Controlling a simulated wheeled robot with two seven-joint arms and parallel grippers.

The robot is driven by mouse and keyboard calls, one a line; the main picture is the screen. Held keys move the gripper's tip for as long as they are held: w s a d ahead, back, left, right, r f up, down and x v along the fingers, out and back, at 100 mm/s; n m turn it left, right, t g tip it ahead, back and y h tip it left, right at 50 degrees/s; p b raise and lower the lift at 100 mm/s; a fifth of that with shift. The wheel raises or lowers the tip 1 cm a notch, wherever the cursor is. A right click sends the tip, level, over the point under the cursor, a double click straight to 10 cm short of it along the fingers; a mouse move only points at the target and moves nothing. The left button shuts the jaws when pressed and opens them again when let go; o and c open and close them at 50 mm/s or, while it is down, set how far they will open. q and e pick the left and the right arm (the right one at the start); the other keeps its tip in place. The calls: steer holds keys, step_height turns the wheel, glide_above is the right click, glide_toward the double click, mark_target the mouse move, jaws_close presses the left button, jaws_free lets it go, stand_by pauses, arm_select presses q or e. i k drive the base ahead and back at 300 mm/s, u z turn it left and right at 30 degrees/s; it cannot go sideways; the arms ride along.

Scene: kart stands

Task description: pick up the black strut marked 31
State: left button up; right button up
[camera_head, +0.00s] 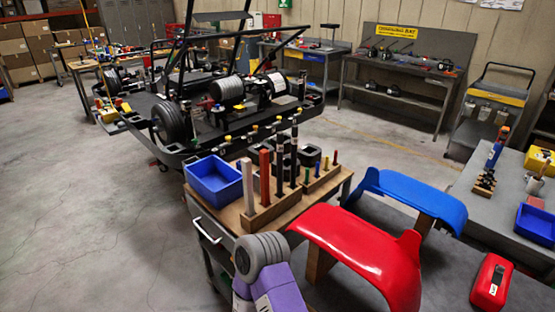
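A wooden rack (272,213) stands on a cart in the middle of the view. It holds several upright struts in a row. A pale strut (248,187) is at the left, with a red strut (265,178) beside it. Two dark struts follow, a black strut (280,170) and a taller black strut (294,150) just to its right. Any number on them is too small to read, so I cannot tell which is marked 31. A purple and grey link of one of my arms shows at the bottom, in front of the cart. Neither gripper shows.
A blue bin (213,181) is left of the rack on the cart. Red (365,253) and blue (410,193) curved panels rest on the right, close to the cart. A kart frame (225,112) stands behind. The floor at left is clear.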

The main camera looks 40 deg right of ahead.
mark_target(294, 127)
steer(key=i, duration=0.8)
steer(key=z, duration=2.45)
